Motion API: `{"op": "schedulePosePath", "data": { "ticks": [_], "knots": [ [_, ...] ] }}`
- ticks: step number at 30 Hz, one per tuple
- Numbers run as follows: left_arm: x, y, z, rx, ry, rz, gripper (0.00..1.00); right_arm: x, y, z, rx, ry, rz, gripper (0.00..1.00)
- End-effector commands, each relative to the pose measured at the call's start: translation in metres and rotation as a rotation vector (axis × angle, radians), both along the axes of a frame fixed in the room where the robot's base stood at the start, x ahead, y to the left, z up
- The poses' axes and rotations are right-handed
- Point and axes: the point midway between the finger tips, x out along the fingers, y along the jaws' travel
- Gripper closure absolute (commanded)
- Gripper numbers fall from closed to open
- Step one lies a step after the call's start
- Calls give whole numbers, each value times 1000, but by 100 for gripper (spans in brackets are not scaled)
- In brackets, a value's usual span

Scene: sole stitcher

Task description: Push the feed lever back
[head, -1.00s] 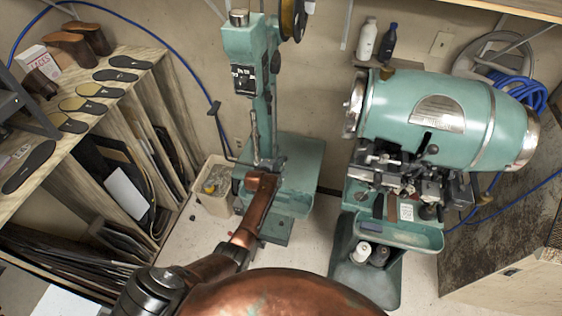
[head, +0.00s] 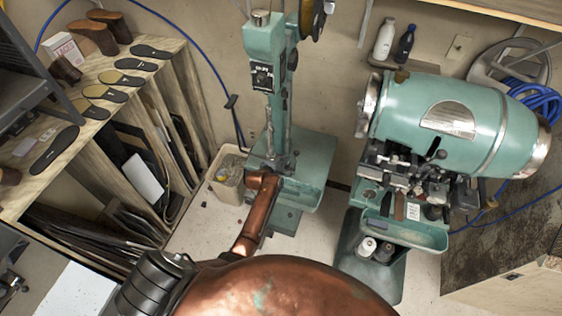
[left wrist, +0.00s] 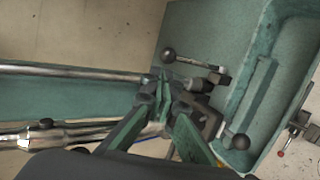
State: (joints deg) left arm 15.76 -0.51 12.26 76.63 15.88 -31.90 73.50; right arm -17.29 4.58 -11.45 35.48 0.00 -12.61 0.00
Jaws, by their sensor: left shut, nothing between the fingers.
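The green stitching machine (head: 264,48) stands upright on its column, left of centre in the head view. In the left wrist view, a short lever with a black ball knob (left wrist: 168,55) and a silver rod lies just beyond the fingertips. A second black ball knob (left wrist: 240,142) sits lower right, by a green tray. I cannot tell for certain which is the feed lever. My left gripper (left wrist: 164,84) is shut and empty, its tips close to the first knob; contact is unclear. In the head view my arm reaches the column base and largely hides the gripper (head: 270,166). My right gripper is not in view.
A larger green machine (head: 450,122) stands to the right. A beige bin (head: 226,181) stands left of the column. Shelves (head: 150,90) with soles line the left wall. A silver rod (left wrist: 80,71) runs near the fingers. Light floor (head: 310,235) shows between the machines.

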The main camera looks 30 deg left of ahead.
Motion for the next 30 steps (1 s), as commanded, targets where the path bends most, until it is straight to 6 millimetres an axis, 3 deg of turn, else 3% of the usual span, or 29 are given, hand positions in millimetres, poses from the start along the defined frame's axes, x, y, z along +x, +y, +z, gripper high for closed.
{"op": "schedulePosePath", "data": {
  "ticks": [6, 12, 30],
  "knots": [
    [-27, 2, 16, 0, 1, 1, 100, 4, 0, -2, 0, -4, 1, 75],
    [-40, 3, 25, 0, 1, 0, 100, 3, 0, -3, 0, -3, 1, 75],
    [-41, 3, 27, 0, 2, 0, 100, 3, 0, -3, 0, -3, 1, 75]
  ]
}}
